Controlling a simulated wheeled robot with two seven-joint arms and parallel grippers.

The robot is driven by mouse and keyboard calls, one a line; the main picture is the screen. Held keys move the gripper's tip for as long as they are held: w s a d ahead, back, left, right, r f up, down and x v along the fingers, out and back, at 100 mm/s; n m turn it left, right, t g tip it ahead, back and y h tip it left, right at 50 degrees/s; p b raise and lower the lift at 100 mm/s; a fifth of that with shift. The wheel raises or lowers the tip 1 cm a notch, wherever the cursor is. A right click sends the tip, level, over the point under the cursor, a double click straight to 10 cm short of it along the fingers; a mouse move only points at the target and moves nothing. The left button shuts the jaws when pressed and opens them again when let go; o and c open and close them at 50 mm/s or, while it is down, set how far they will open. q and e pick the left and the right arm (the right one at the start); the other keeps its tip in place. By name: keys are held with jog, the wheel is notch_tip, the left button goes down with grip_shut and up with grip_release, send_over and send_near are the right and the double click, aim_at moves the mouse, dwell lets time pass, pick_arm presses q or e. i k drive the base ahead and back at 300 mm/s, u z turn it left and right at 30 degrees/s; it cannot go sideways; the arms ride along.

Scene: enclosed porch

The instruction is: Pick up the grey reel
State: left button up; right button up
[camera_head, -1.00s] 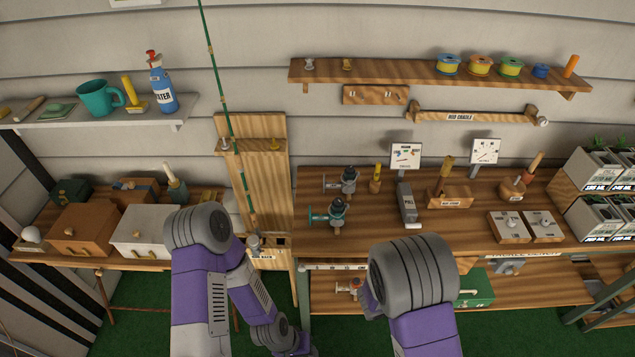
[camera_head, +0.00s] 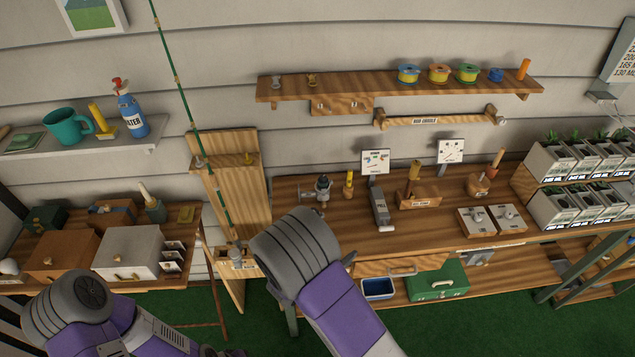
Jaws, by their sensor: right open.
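The grey reel (camera_head: 322,187) stands on the wooden workbench (camera_head: 340,238), near its left end, with its handle sticking out to the left. My right gripper (camera_head: 312,273) is in front of the bench's left end, below the reel in the picture and apart from it. Its own arm mostly hides it; only dark edges show on either side, and the jaws are open. The arm also covers the spot on the bench just in front of the grey reel. My left arm is at the lower left, its gripper out of view.
A yellow-topped tool (camera_head: 349,184) and a grey lever box (camera_head: 380,208) stand right of the reel. A tall board with a green rod (camera_head: 184,97) is to its left. A wall shelf (camera_head: 400,84) with spools hangs above. A green case (camera_head: 437,281) sits below.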

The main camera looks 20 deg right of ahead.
aim_at(321, 187)
jog(key=i, duration=0.95)
